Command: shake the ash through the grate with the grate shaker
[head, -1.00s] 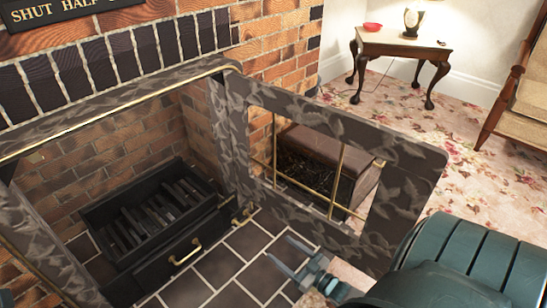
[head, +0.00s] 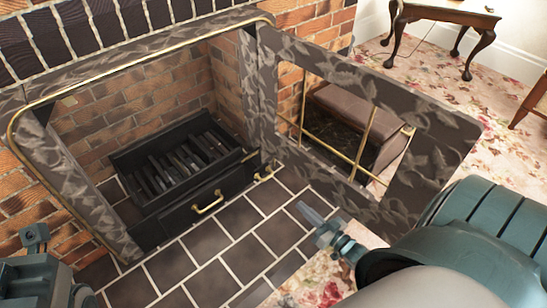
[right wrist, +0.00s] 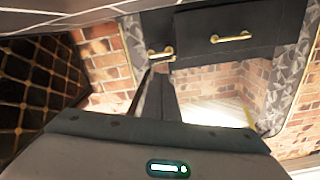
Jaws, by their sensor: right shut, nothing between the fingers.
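The grate (head: 175,165) is a black basket of dark bars inside the brick fireplace. Below it is a black ash drawer front (head: 190,222) with a brass handle (head: 207,203). A smaller brass handle (head: 264,173), which looks like the grate shaker, is at the grate's right front; it also shows in the right wrist view (right wrist: 160,52). My right gripper (head: 303,208) is shut and empty, in front and to the right of that handle, apparently apart from it. Its fingers (right wrist: 160,93) point toward it in the wrist view. A teal left-arm part (head: 35,240) shows lower left; no fingers are clear.
The patterned fire door (head: 425,155) stands open to the right, close to my right arm. Behind it is a brown-lidded box (head: 355,118). Dark hearth tiles (head: 235,240) in front of the grate are clear. A wooden side table (head: 440,12) stands on the floral carpet at the back.

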